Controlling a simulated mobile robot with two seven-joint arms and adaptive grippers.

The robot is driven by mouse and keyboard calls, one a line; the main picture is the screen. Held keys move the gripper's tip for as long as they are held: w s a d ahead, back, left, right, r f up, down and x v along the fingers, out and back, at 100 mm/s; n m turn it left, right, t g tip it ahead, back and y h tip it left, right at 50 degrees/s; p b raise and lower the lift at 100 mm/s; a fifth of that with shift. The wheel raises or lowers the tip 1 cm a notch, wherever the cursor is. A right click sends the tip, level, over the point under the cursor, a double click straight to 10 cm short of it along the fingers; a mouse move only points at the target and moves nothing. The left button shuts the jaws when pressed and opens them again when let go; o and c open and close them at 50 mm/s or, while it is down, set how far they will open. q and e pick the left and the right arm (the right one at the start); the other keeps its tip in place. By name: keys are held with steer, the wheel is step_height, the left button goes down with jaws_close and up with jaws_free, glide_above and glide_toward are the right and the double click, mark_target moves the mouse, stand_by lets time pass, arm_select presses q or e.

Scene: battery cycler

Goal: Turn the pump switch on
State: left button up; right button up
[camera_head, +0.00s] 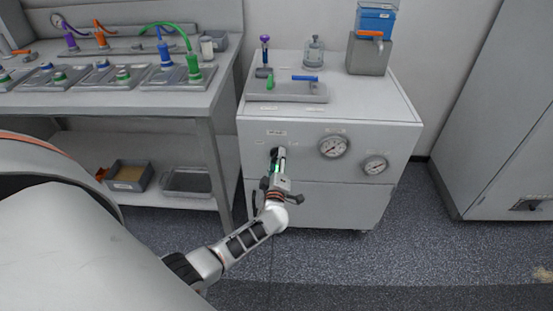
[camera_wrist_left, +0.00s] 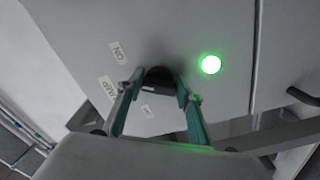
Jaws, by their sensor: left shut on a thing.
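The pump switch is a black knob (camera_wrist_left: 160,74) on the front panel of a grey cabinet (camera_head: 256,190). In the left wrist view, labels reading "ON" (camera_wrist_left: 118,53) and "PUMP" (camera_wrist_left: 107,87) are beside it. My left gripper (camera_head: 276,158) is at the panel; in the left wrist view its two fingers (camera_wrist_left: 160,84) are on either side of the knob, shut on it. The fingers hide parts of the knob, and I cannot read its exact angle. A round green light (camera_wrist_left: 210,64) glows on the panel near it. My right gripper is out of view.
A bench (camera_head: 170,112) stands left; floor shows at right.

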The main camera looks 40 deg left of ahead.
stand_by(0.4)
arm_select(q)
steer(key=o, duration=1.1)
steer(key=v, duration=1.2)
steer(key=shift+d, duration=0.1)
